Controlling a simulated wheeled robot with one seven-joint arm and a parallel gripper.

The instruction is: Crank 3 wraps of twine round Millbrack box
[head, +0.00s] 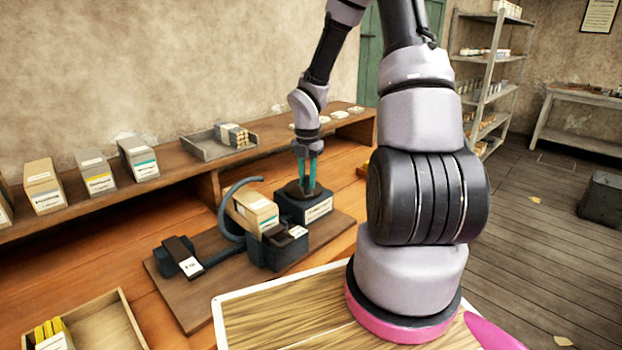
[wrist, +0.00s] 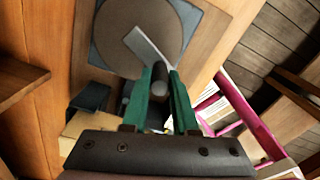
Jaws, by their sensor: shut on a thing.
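My gripper (head: 308,182) reaches down to the crank at the back right of the machine. In the wrist view its green fingers (wrist: 159,85) are shut on the dark upright crank handle (wrist: 159,76). The handle stands on a pale bar across a round brown disc (wrist: 140,40). The crank's dark blue housing (head: 304,208) bears a white label. A cream box (head: 252,208) with a teal-marked label sits tilted in the dark holder beside it, near a curved blue arm (head: 224,205). I cannot read its name or make out any twine on it.
A dark lever block (head: 180,253) with a white tag is at the board's left. Several labelled boxes (head: 95,174) and a grey tray (head: 208,148) stand on the back shelf. An open wooden tray (head: 118,318) is at the front left. The floor at the right is mostly clear.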

